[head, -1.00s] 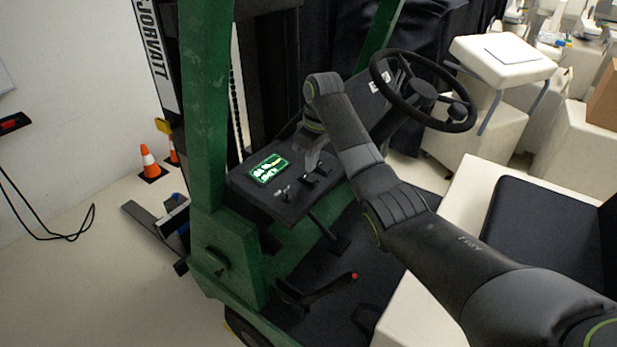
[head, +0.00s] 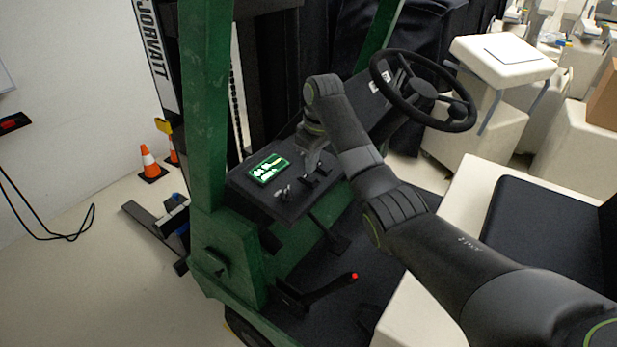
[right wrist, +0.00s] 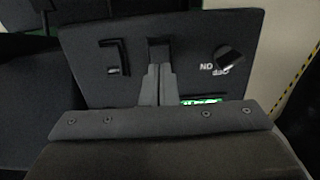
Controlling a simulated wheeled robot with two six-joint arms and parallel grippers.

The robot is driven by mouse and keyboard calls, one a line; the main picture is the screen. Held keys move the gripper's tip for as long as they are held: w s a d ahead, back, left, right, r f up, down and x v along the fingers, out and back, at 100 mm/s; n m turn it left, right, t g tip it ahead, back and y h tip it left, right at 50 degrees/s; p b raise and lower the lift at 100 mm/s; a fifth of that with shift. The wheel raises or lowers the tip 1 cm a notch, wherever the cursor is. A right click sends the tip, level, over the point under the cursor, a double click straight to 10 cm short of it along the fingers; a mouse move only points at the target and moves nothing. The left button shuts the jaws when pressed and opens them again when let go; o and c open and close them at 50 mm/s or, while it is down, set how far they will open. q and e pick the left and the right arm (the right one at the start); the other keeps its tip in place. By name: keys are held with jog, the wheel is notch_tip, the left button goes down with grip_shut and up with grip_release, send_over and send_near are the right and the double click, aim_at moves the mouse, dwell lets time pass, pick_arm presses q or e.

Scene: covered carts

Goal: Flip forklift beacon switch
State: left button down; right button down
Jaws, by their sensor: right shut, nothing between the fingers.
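The forklift's dark control panel (head: 263,202) has a lit green-and-white display (head: 268,168) and several small switches. My right gripper (head: 306,172) is over the panel's right part, fingers pointing down and shut with nothing between them. In the right wrist view the shut fingers (right wrist: 158,70) point at a framed slot or switch (right wrist: 160,43), partly hidden by the tips; I cannot tell whether they touch it. A second framed switch (right wrist: 115,57) is to their left. A black knob (right wrist: 230,58) with ON and OFF lettering is to their right. I cannot tell which is the beacon switch. My left gripper is not in view.
The steering wheel (head: 424,91) stands right of my right wrist. A green post (head: 208,110) rises left of the panel. A red-tipped lever (head: 327,287) is below. The dark seat (head: 545,235) is at the right. Orange cones (head: 150,163) stand on the floor.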

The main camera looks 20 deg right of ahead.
aim_at(312, 179)
jog(key=shift+f, duration=1.15)
dwell(0.4)
jog(key=shift+s+f, duration=0.1)
jog(key=shift+f, duration=0.2)
jog(key=shift+r, duration=0.1)
jog(key=shift+w+r+p, duration=0.2)
jog(key=shift+r+p, duration=0.15)
jog(key=shift+r, duration=0.8)
jog(key=shift+s+r, duration=0.1)
jog(key=shift+r, duration=2.2)
